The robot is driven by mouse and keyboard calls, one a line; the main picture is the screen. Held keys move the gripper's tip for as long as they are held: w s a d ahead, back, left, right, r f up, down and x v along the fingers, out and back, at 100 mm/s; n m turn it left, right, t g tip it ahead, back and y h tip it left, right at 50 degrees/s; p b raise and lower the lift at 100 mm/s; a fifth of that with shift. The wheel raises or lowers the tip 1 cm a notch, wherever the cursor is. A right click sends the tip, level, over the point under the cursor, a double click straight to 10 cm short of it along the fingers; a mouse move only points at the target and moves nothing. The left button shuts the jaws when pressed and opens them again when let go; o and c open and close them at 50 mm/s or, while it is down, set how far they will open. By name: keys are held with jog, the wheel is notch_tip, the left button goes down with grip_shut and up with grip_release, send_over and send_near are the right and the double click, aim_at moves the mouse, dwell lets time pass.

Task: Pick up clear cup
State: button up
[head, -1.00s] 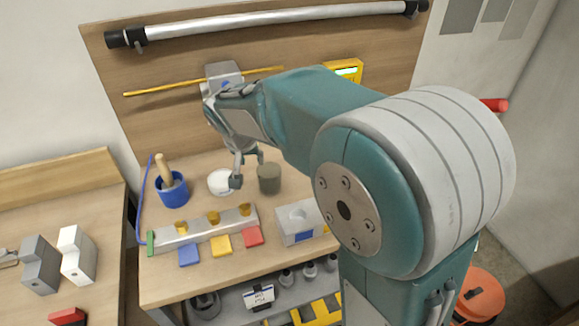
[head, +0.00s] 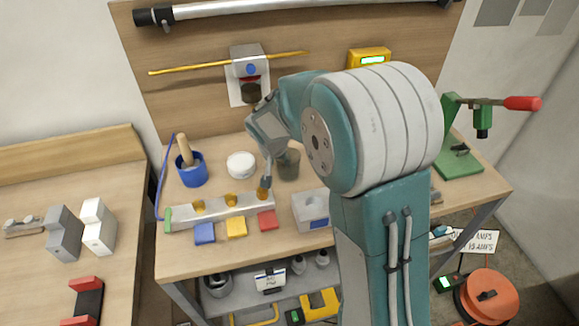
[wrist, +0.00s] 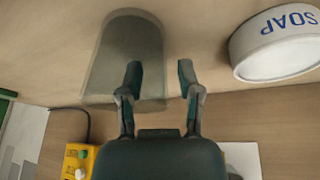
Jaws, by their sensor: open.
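The clear cup (head: 289,164) is a greyish see-through cup standing on the workbench, right of the white soap tub (head: 241,165). In the wrist view the cup (wrist: 122,50) fills the upper left, and the soap tub (wrist: 275,45), marked SOAP, is at the upper right. My gripper (wrist: 160,72) is open and empty. Its left finger overlaps the cup's right part in that view; its right finger lies between cup and tub. In the head view my gripper (head: 268,172) is just left of the cup and partly hides it. Contact cannot be told.
A blue pot (head: 192,171) with a wooden pestle stands left of the tub. A grey block rail (head: 222,210) and coloured tiles lie in front. A grey block (head: 311,210) stands at the front right. A green press (head: 462,160) is at the right.

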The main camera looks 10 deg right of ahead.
jog(key=shift+a, duration=0.3)
grip_shut()
jog(key=shift+d, duration=0.15)
jog(key=shift+r, duration=0.6)
notch_tip(320, 180, up, 2)
jog(key=shift+s+r, duration=0.1)
jog(key=shift+r, duration=0.1)
jog(key=s+a+r, duration=0.2)
jog(key=s+r, duration=0.7)
jog(key=s, duration=0.4)
jog(key=shift+s+a+r, duration=0.25)
jog(key=shift+s+a, duration=0.1)
